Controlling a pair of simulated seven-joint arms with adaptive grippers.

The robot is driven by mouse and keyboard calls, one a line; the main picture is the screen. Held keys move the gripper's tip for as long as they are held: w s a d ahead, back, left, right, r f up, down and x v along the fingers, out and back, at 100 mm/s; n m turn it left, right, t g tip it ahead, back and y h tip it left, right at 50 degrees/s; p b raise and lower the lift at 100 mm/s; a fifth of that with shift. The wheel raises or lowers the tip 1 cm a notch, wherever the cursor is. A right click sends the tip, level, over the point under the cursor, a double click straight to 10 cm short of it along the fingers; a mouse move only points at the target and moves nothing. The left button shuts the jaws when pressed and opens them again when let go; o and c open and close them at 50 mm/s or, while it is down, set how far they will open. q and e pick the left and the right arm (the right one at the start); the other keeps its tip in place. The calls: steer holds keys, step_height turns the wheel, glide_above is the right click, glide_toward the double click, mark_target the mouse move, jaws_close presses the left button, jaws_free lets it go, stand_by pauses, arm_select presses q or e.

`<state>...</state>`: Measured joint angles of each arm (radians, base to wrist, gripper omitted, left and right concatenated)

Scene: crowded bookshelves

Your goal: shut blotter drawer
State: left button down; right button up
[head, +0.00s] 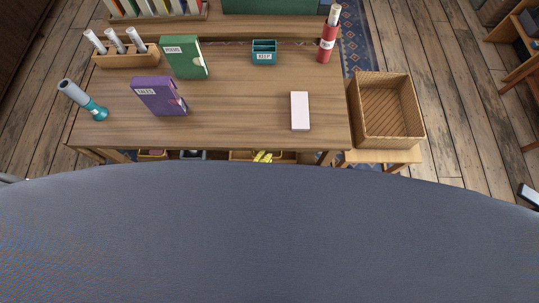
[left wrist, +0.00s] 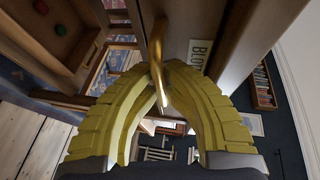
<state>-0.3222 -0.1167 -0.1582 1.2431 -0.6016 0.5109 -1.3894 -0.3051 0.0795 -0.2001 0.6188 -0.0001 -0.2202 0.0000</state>
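The blotter drawer's front (left wrist: 176,38) shows close up in the left wrist view, with a pale label reading "BLO" (left wrist: 200,55), the rest cut off. A curved brass handle (left wrist: 160,45) stands out from it. My left gripper (left wrist: 158,76) has yellow ribbed fingers whose tips come together on the handle, one on each side. In the head view the yellow left gripper (head: 262,157) shows only in part under the desk's front edge. How far the drawer stands out is hidden there by the large grey surface in front.
The wooden desk (head: 230,118) carries a purple box (head: 160,96), a green box (head: 184,57), a white block (head: 300,110) and a red tube (head: 326,48). A wicker basket (head: 388,112) stands on a stool at right. An open tray (left wrist: 55,40) holds red and green balls.

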arm_select(q)
steer(key=shift+w, duration=0.15)
steer(key=c, duration=1.5)
jaws_free()
steer(key=shift+a, duration=0.1)
arm_select(e)
steer(key=shift+w, duration=0.5)
steer(key=shift+s+d, duration=0.1)
steer(key=shift+s, duration=0.05)
arm_select(q)
steer(key=v, duration=1.2)
